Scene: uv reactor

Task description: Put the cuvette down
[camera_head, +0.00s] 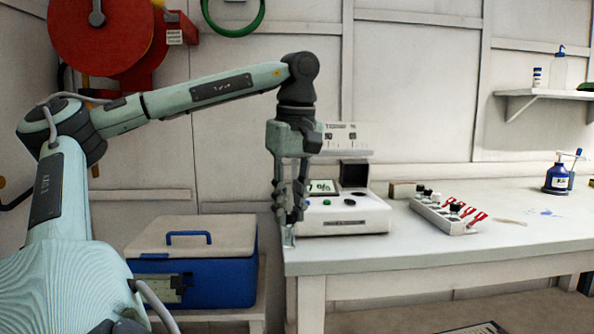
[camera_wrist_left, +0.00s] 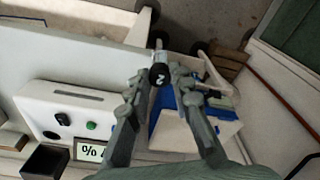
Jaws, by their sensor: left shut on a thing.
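My left gripper (camera_head: 290,212) points down at the left end of the white table (camera_head: 400,250). It is shut on the cuvette (camera_head: 288,239), a small clear vessel below its fingertips. In the left wrist view the cuvette's black cap (camera_wrist_left: 158,75) shows between the two fingertips of my left gripper (camera_wrist_left: 160,78). The cuvette's lower end is close to the table's left front corner. I cannot tell whether it touches the tabletop. My right gripper is not in view.
A white device with a display (camera_head: 340,214) stands just right of the gripper. A rack (camera_head: 443,214) with several black-capped vials and red tags stands further right. A blue cooler box (camera_head: 200,275) is left of the table. The table's front right is mostly clear.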

